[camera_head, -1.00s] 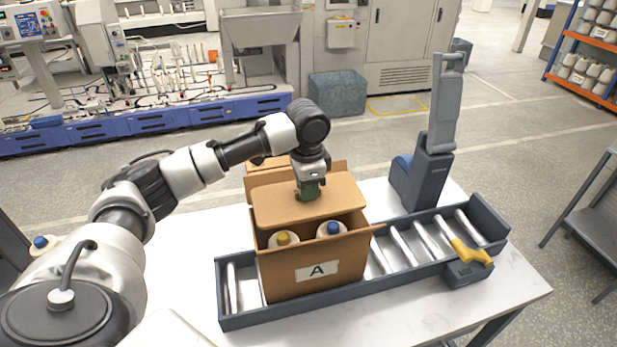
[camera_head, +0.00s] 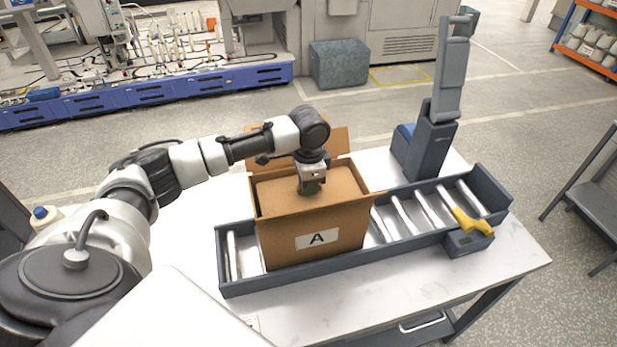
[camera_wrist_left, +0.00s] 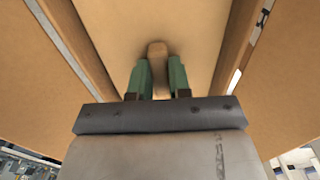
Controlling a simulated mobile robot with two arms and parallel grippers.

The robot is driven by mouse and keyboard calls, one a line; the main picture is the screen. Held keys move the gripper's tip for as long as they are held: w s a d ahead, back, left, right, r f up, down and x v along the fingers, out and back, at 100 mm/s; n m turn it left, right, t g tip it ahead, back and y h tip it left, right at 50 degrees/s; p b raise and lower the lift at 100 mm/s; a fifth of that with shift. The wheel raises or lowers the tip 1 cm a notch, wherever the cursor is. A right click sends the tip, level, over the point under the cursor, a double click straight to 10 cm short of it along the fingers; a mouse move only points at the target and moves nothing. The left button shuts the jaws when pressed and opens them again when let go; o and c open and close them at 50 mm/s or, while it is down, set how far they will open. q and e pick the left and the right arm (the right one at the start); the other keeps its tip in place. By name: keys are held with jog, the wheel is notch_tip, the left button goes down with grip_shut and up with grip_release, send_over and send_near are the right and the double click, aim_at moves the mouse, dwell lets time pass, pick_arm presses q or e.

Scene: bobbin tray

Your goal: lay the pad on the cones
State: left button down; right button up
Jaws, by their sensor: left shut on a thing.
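The pad (camera_head: 283,196) is a flat tan cardboard sheet lying level inside the mouth of the cardboard box marked A (camera_head: 340,248). My left gripper (camera_head: 311,188) points straight down over the pad's middle. In the left wrist view my left gripper (camera_wrist_left: 158,80) is shut on a small upright tab of the pad (camera_wrist_left: 200,30), with green fingers on both sides of it. The cones are hidden beneath the pad, so I cannot tell whether it touches them. My right gripper is not in view.
The box stands on a roller conveyor (camera_head: 235,287) on a white table (camera_head: 400,290), flaps spread outward. Rollers right of the box are clear.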

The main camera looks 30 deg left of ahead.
pick_arm(q)
jog(key=shift+f, duration=0.3)
jog(key=c, duration=1)
grip_release()
notch_tip(320, 180, up, 9)
jog(key=b, duration=0.3)
jog(key=shift+r, duration=0.95)
jog(key=shift+f, duration=0.1)
